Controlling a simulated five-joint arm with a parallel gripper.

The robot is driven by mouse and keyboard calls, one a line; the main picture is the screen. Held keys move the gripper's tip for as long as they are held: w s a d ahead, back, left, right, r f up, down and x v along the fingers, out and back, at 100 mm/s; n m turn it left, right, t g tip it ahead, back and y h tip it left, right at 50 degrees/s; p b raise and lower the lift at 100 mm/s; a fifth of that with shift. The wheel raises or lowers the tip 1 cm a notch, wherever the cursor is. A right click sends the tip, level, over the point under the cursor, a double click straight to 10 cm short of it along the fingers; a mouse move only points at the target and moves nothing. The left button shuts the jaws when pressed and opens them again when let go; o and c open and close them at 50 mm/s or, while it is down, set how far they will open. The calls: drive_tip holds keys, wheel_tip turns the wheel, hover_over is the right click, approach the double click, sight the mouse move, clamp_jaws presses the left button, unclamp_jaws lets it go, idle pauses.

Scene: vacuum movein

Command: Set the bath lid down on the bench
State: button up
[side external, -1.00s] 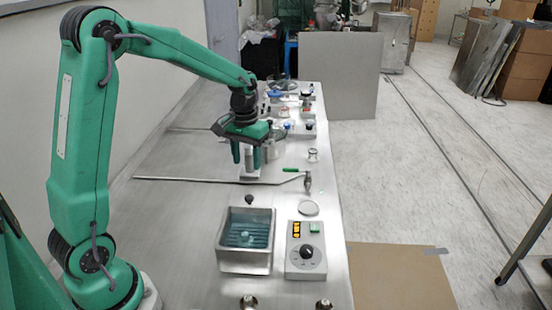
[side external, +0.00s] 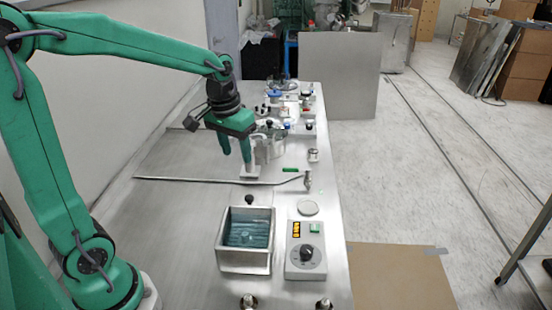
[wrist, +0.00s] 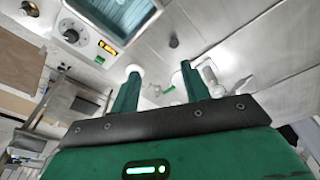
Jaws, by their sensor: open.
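A steel bath (side external: 245,266) with blue water stands open on the steel bench (side external: 185,215); it also shows at the top of the wrist view (wrist: 112,18). A black knob (side external: 249,198) sits just behind the bath, and in the wrist view (wrist: 173,42). My gripper (side external: 236,152) is open and empty, well behind the bath and knob, fingers pointing down. In the wrist view (wrist: 160,70) its two fingers stand apart with nothing between them.
A control box (side external: 305,250) stands right of the bath, with a round pale disc (side external: 308,208) behind it. A bent metal rod (side external: 225,181) crosses the bench. Glassware and bottles (side external: 285,120) crowd the far end near my gripper. The bench's left side is clear.

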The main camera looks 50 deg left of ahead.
drive_tip(key=s+d+r+m+t, duration=0.1)
drive_tip(key=s+d+t, duration=0.1)
drive_tip(key=s, duration=0.4)
drive_tip(key=s+d+r+m+t, duration=0.1)
drive_tip(key=s+d+r+m, duration=0.1)
drive_tip(key=s, duration=0.5)
drive_tip(key=shift+s+d+r+t, duration=0.3)
drive_tip(key=shift+d+t, duration=0.1)
drive_tip(key=shift+d, duration=0.4)
